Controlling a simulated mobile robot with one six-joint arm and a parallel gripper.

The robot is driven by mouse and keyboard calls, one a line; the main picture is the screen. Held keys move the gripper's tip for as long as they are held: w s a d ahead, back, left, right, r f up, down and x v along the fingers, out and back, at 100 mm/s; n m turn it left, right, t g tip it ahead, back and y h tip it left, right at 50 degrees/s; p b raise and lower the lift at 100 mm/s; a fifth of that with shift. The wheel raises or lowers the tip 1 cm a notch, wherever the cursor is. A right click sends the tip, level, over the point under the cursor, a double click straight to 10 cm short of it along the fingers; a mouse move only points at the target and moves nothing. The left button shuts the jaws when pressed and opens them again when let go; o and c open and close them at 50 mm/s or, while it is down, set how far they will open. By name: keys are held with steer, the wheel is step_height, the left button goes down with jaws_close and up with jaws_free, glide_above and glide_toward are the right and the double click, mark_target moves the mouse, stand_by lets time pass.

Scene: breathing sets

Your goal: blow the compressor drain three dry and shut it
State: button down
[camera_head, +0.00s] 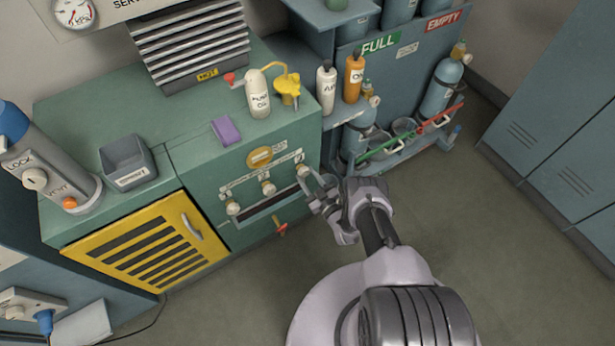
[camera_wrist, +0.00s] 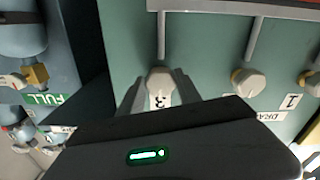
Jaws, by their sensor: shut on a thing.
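The drain three knob (camera_head: 302,171) is the rightmost of three cream knobs on the green compressor cabinet's front. In the wrist view it (camera_wrist: 160,78) sits between my fingertips, above the tag marked 3. My gripper (camera_head: 312,183) is shut on it; it also shows in the wrist view (camera_wrist: 158,90). The middle knob (camera_head: 268,188) and left knob (camera_head: 232,208) are free, and the middle one shows in the wrist view (camera_wrist: 248,82). A dark slot (camera_head: 266,208) runs below the knobs. Whether water or air comes out cannot be told.
A yellow louvred door (camera_head: 150,245) is left of the drain panel. A red-and-yellow handle (camera_head: 281,228) hangs below the slot. A cylinder rack (camera_head: 400,140) is at right. Floor (camera_head: 500,250) is clear on the right.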

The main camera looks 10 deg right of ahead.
stand_by(0.3)
steer(key=c, duration=0.8)
jaws_free()
steer(key=shift+c, duration=0.2)
steer(key=v, duration=1.7)
steer(key=shift+s+b, duration=0.2)
steer(key=shift+b, duration=0.25)
